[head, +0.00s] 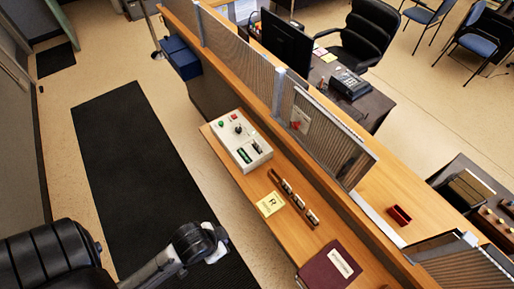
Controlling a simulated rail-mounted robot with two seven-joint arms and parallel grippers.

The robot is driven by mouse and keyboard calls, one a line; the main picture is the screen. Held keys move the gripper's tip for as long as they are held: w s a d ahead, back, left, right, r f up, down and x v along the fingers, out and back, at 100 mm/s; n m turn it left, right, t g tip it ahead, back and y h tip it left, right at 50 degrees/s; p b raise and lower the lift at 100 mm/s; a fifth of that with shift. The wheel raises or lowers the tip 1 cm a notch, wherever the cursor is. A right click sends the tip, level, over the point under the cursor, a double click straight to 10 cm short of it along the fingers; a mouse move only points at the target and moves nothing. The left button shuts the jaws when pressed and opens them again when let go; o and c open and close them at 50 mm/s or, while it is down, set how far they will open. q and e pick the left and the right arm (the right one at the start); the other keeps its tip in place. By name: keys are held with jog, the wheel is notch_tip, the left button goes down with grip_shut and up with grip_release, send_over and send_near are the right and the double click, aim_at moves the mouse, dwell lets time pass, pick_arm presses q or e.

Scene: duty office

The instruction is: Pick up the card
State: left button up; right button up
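A yellow card (270,204) printed with a large dark letter R lies flat on the wooden counter (237,178). It is between the grey control box and the dark maroon folder, just left of a narrow rack. My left arm comes in from the lower left, and its end (216,248) is over the floor mat, left of the counter and apart from the card. Its fingers cannot be made out, so its opening is unclear. My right gripper is not in view.
A grey control box (239,140) with buttons, a dark rack (294,197) holding several small stamps and a maroon folder (329,269) occupy the counter. A ribbed partition (327,136) rises behind. A red tray (399,215) sits beyond it. Black mat (135,170) covers open floor.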

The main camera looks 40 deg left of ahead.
pick_arm(q)
jog(key=o, duration=1.5)
